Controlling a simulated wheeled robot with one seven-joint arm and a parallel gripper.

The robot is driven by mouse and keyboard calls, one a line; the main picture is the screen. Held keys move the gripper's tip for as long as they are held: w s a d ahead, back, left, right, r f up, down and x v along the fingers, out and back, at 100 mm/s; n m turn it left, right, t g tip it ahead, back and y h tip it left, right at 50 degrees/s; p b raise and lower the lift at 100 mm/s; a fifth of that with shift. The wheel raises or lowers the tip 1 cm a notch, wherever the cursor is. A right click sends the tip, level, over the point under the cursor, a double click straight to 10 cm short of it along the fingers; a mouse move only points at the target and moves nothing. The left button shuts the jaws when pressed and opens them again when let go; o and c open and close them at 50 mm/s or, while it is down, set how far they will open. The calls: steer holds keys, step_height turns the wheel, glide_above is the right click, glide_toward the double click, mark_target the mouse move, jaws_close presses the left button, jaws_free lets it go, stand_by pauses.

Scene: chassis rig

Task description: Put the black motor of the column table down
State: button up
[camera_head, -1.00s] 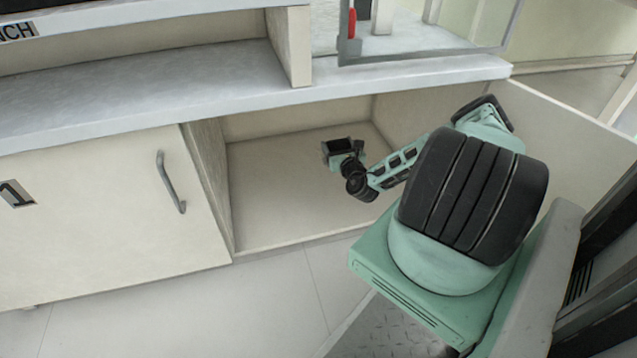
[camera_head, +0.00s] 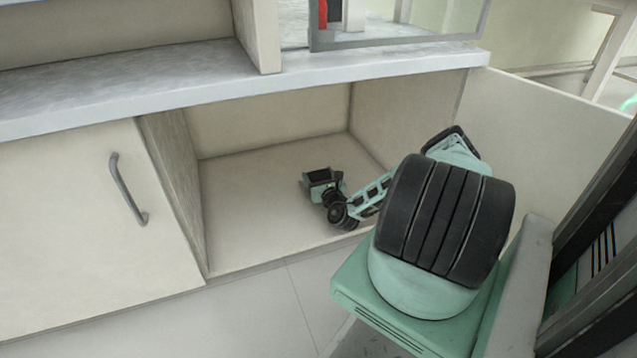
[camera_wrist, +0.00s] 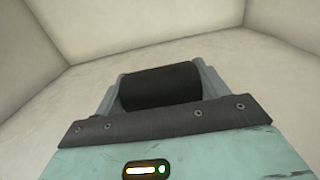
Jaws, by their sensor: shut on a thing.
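The black motor (camera_wrist: 160,87) shows in the wrist view as a dark cylinder between the grey fingers of my gripper (camera_wrist: 160,90). My gripper is shut on it. In the head view my gripper (camera_head: 322,184) is inside the open cabinet compartment, and the motor (camera_head: 317,174) shows as a small dark shape at its end. The compartment floor (camera_head: 250,215) lies below and around it. I cannot tell whether the motor touches the floor.
The compartment's back and side walls (camera_head: 173,190) surround the gripper, with clear floor to its left. A worktop (camera_head: 120,98) runs above. A closed door with a handle (camera_head: 127,190) is at left; an open door panel (camera_head: 560,130) stands at right.

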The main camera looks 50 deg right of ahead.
steer(key=shift+f, duration=0.1)
steer(key=shift+f, duration=0.15)
steer(key=o, duration=1.3)
steer(key=shift+o, duration=0.2)
steer(key=shift+s+a+r+p, duration=0.2)
steer(key=shift+s+p, duration=0.1)
steer(key=shift+p, duration=0.15)
steer(key=p+v, duration=0.5)
steer(key=v, duration=0.5)
steer(key=shift+s+p, duration=0.2)
steer(key=shift+p, duration=0.15)
steer(key=shift+s+a+f, duration=0.1)
steer(key=shift+s+a, duration=0.25)
steer(key=shift+s, duration=0.05)
